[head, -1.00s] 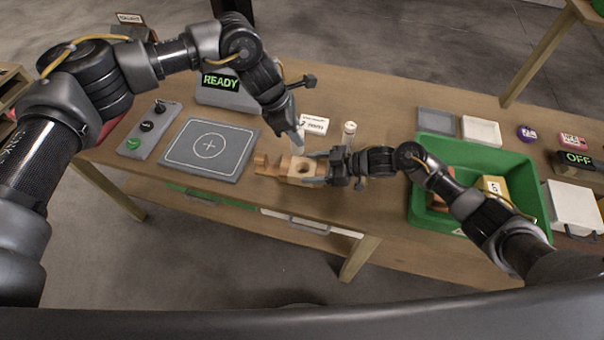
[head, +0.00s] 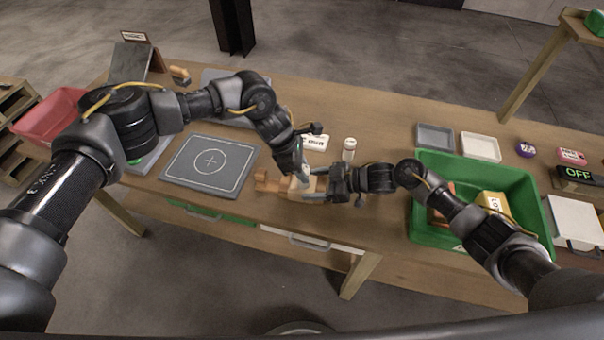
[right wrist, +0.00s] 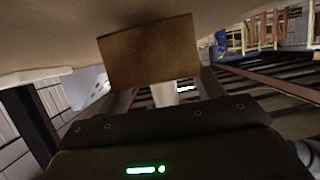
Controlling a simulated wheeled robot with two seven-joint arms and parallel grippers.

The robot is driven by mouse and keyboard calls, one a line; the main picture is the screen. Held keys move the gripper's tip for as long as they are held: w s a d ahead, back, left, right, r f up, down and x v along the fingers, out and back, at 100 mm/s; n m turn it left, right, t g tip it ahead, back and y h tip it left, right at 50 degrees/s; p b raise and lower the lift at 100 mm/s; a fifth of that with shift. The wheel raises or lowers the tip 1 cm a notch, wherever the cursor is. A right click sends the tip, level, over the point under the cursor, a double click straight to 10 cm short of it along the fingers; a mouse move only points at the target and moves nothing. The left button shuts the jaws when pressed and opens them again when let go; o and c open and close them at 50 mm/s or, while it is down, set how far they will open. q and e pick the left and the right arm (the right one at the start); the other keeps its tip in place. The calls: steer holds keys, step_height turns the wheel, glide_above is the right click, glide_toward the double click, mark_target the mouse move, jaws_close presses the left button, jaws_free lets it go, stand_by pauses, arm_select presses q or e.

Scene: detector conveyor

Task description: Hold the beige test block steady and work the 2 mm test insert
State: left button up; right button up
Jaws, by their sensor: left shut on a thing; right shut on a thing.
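The beige test block (head: 299,188) is at the front middle of the table, partly covered by my grippers. My right gripper (head: 324,186) is shut on it from the right. In the right wrist view the block (right wrist: 150,52) shows as a brown face between the fingers. My left gripper (head: 301,170) points down at the block's top, its jaws shut on a small pale piece, likely the test insert. The block's hole is hidden behind these jaws, so I cannot tell how deep the piece sits. A white capped cylinder (head: 349,148) stands apart behind my right gripper.
A wooden piece (head: 264,182) lies at the block's left. A grey pad with a crosshair (head: 212,190) is further left. A white label card (head: 314,143) lies behind. A green bin (head: 424,234) with boxes stands right, with two shallow trays (head: 436,137) (head: 481,146) behind it.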

arm_select(q)
steer(key=shift+f, duration=1.2)
steer(key=shift+f, duration=0.1)
steer(key=o, duration=1.1)
steer(key=v, duration=1.2)
arm_select(e)
steer(key=o, duration=1.2)
